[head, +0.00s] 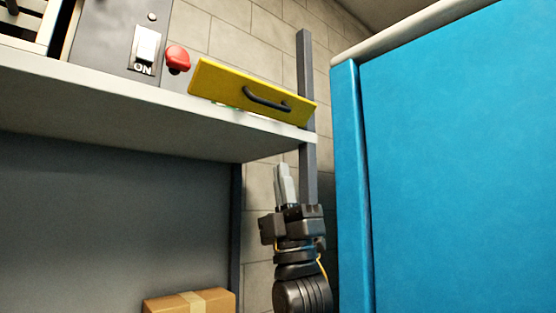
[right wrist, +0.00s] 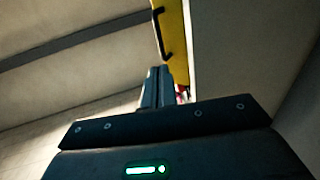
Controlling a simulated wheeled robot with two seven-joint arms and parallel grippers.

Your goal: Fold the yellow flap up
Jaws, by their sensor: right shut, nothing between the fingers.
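The yellow flap (head: 245,88) is a flat panel with a black bar handle (head: 267,101). It sits tilted at the right end of a light shelf, with its lower edge near the shelf's front edge. My right gripper (head: 284,178) is below the flap and the shelf's right end, pointing up, with its grey fingers shut and empty. In the right wrist view the shut fingers (right wrist: 157,85) point up towards the flap (right wrist: 174,40) and its handle; I cannot tell the exact gap. My left gripper is not in view.
The light shelf (head: 120,105) overhangs my right gripper's left side. A dark post (head: 309,170) stands behind the gripper. A large blue panel (head: 460,160) closes off the right. A red knob (head: 177,59) and a switch (head: 146,45) are left of the flap. A cardboard box (head: 190,303) is below.

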